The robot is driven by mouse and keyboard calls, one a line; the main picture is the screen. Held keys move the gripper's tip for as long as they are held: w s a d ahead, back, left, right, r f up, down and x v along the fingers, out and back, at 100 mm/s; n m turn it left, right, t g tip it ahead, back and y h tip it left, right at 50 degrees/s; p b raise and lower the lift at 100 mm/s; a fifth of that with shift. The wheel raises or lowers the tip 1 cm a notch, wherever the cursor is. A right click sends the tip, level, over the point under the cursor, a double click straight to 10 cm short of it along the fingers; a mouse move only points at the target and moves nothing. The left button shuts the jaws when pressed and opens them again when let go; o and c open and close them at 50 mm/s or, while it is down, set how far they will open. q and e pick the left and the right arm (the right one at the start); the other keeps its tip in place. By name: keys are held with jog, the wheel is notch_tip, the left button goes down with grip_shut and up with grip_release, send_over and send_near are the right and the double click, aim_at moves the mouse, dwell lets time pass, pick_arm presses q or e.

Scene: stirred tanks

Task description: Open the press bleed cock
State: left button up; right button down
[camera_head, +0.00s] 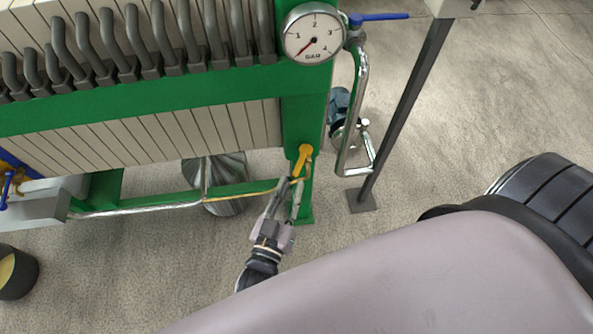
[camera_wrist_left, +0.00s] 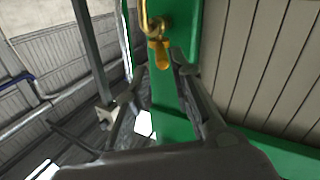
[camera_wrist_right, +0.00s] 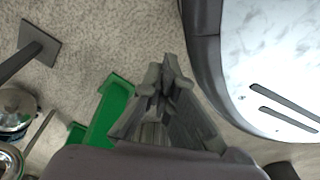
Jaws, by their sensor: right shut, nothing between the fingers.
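The press bleed cock has a yellow lever (camera_head: 304,158) on the lower end of the green press post. The lever hangs down, slightly tilted, in the head view. In the left wrist view the yellow lever (camera_wrist_left: 160,54) shows near the top, on a brassy fitting. My left gripper (camera_head: 291,184) is just below the lever, its fingers spread and pointing up at it. In the left wrist view my left gripper (camera_wrist_left: 158,76) is open and the lever end is near the fingertips; I cannot tell whether they touch. My right gripper (camera_wrist_right: 162,82) is shut and empty.
A pressure gauge (camera_head: 313,34) and a blue-handled valve (camera_head: 380,17) sit above the cock. A bent steel pipe (camera_head: 355,110) and a dark post (camera_head: 407,105) stand to the right. A dark bucket (camera_head: 18,275) is at lower left. Open floor lies below the press.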

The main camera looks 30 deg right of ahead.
pick_arm(q)
jog(key=v, duration=0.5)
jog(key=shift+s+a, duration=0.1)
jog(key=shift+a, duration=0.1)
